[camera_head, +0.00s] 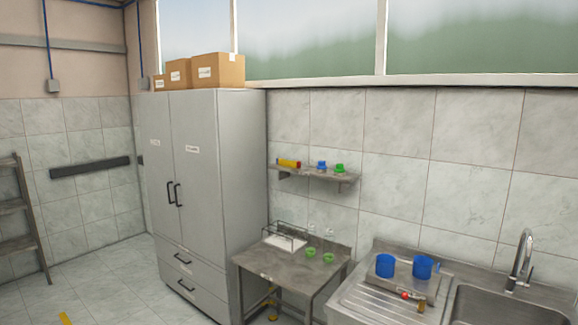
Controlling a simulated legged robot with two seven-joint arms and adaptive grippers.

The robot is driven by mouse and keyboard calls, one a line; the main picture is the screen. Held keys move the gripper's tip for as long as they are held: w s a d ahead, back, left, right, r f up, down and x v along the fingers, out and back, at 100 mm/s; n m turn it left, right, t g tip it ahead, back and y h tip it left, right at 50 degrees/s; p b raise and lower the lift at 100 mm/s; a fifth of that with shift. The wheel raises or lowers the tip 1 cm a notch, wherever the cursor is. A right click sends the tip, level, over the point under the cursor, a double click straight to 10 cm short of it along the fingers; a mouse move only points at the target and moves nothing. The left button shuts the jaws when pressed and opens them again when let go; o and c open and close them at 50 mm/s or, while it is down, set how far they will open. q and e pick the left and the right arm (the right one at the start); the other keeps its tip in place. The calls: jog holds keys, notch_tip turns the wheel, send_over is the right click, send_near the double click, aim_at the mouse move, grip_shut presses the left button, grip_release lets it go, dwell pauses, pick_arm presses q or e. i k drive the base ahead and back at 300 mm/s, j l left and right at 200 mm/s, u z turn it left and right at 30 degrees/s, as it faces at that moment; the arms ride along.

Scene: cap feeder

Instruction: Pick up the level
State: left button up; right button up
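Neither of my grippers shows in the head view.
A grey cabinet (240,170) with cardboard boxes (217,70) on top stands left of the shelf. Below the shelf is a small table (275,262) with green cups and a wire rack. A sink unit (365,300) with blue cups (385,265) stands right. Floor shows at left.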

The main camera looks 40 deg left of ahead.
aim_at(283, 161)
jog(key=z, duration=0.25)
jog(key=i+j+z, duration=0.1)
jog(key=j+z, duration=0.3)
jog(key=j, duration=0.25)
jog(key=j+z, duration=0.4)
jog(key=j, duration=0.2)
